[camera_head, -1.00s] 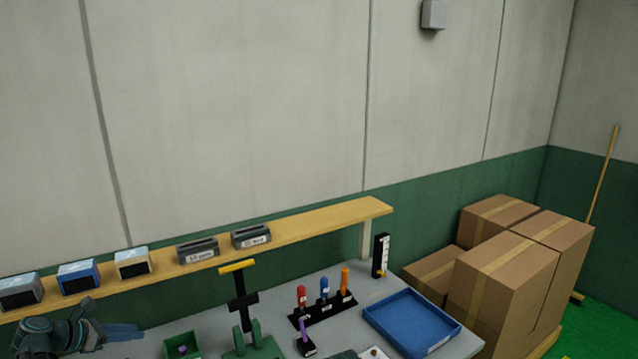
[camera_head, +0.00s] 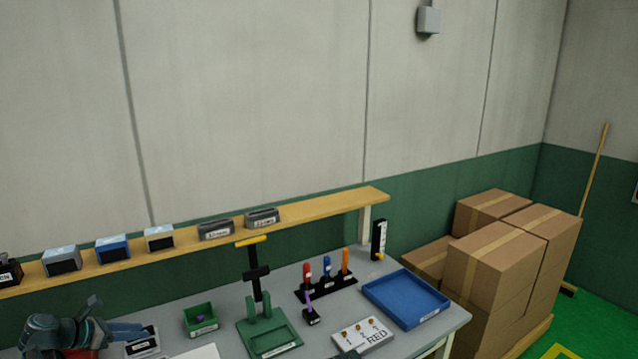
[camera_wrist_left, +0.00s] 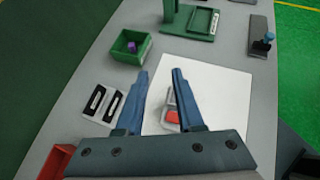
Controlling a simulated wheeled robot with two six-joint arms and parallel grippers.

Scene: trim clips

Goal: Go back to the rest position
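My left gripper (camera_head: 146,330) is in the lower left of the head view, over the grey workbench (camera_head: 232,298). In the left wrist view its two blue fingers (camera_wrist_left: 160,78) are apart, with nothing held between them. Below the fingers lies a white sheet (camera_wrist_left: 215,95). A small red piece in a pale holder (camera_wrist_left: 172,119) shows on the sheet, partly behind a finger.
A green bin (camera_head: 200,319) with a purple piece, a green stand (camera_head: 268,331), a tool rack (camera_head: 326,288) and a blue tray (camera_head: 406,298) stand on the bench. A shelf (camera_head: 320,206) runs behind. Cardboard boxes (camera_head: 497,262) stand at right.

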